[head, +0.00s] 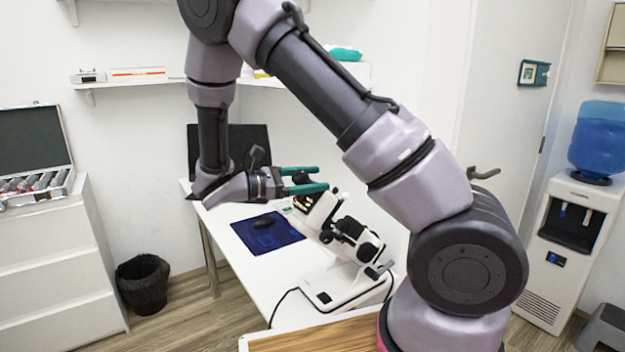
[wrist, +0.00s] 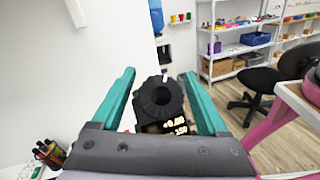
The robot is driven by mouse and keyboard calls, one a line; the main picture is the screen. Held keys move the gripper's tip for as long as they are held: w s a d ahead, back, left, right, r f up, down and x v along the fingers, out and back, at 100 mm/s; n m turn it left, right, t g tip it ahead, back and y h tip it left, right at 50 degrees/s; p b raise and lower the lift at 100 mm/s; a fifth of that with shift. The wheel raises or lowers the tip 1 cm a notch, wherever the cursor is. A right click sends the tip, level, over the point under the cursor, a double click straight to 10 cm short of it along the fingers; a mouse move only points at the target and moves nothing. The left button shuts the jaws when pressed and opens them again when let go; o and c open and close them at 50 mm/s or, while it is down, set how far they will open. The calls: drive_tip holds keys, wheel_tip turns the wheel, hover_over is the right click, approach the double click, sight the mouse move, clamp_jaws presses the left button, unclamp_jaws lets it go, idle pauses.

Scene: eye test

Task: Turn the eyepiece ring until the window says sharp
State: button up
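A white and black optical instrument (head: 345,255) stands tilted on the white desk. Its black ribbed eyepiece ring (wrist: 158,98) faces me in the wrist view, and in the head view it shows as a dark round part (head: 301,179). My gripper (head: 321,179) has its two teal fingers apart on either side of the ring. In the wrist view, my gripper (wrist: 159,74) shows gaps between both fingers and the ring. A dark window (wrist: 172,127) below the ring carries pale characters, partly cut off by my gripper body; I cannot read the word "sharp" there.
The white desk (head: 235,213) holds a blue mat (head: 265,238) with a black mouse and a dark monitor (head: 228,148). A black bin (head: 143,283) stands left of the desk. A water cooler (head: 568,245) stands right. The wrist view shows shelves and a black chair (wrist: 255,90).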

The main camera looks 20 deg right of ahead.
sight(293, 180)
drive_tip(key=a, duration=1)
drive_tip(key=shift+s+a+r, duration=0.15)
drive_tip(key=shift+s+a, duration=0.2)
drive_tip(key=shift+a, duration=0.05)
